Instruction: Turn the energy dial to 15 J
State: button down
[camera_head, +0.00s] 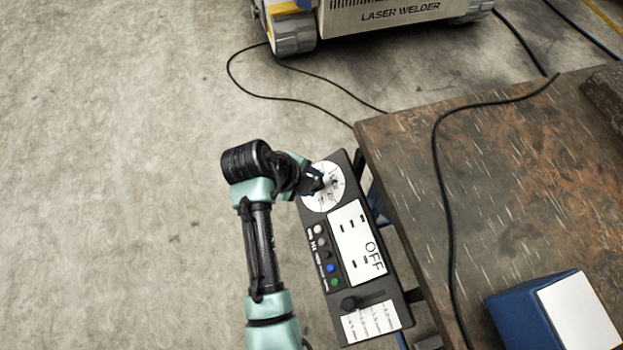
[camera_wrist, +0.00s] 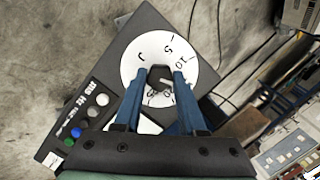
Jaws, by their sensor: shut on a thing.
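The energy dial is a round white disc (camera_head: 338,172) at the far end of a black control panel (camera_head: 340,240). It also shows in the wrist view (camera_wrist: 150,48), marked J, 5 and 10, with other marks partly hidden by the fingers. A dark knob (camera_wrist: 160,76) stands at its centre. My gripper (camera_head: 320,182) is at the dial, and its two blue fingers (camera_wrist: 160,80) are shut on the knob, one on each side. I cannot read the pointer's exact setting.
A worn table (camera_head: 500,190) with a cable and a blue box (camera_head: 530,310) is on the right. A laser welder (camera_head: 390,14) stands behind. Floor on the left is clear.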

jog(key=shift+c, duration=2.4)
grip_release()
jog(key=p+v, duration=0.2)
jog(key=v, duration=1.1)
